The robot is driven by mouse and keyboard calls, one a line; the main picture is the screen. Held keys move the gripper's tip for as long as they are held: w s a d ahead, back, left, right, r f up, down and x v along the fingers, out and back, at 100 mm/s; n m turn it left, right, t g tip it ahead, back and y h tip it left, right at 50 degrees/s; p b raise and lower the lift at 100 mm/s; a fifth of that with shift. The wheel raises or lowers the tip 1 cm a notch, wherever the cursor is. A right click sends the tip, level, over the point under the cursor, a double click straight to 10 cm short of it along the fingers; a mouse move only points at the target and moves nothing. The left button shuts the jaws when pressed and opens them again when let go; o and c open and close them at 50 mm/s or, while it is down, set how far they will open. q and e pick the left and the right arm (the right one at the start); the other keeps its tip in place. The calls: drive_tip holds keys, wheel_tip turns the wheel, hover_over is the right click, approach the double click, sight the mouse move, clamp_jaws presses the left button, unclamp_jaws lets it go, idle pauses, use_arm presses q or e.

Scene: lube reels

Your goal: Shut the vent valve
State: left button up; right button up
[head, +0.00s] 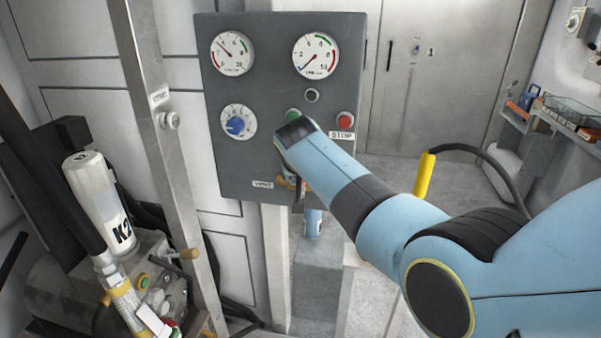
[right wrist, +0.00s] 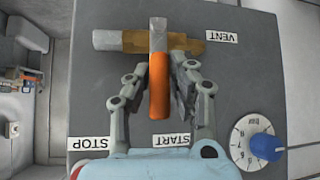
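The vent valve (right wrist: 190,42) is a brass-coloured body on a horizontal pipe beside the VENT label (right wrist: 222,37) in the right wrist view. Its orange lever (right wrist: 158,92) lies across the pipe line. In the head view the valve (head: 284,183) shows partly at the panel's lower edge, mostly hidden by my right arm. My right gripper (right wrist: 160,75) has a finger on each side of the lever. The fingers look apart from it, with small gaps; contact cannot be confirmed. My left gripper is not in view.
The grey panel (head: 215,170) carries two gauges (head: 232,53), a blue knob (head: 236,126), a green START button (head: 292,115) and a red STOP button (head: 345,119). A metal post (head: 150,95) and hose reel equipment (head: 150,285) stand to the left. A shelf (head: 565,118) is at right.

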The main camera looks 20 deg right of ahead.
drive_tip(key=o, duration=0.4)
drive_tip(key=shift+r, duration=0.15)
drive_tip(key=v, duration=0.7)
drive_tip(key=shift+s+r, duration=0.1)
drive_tip(key=shift+s, duration=0.1)
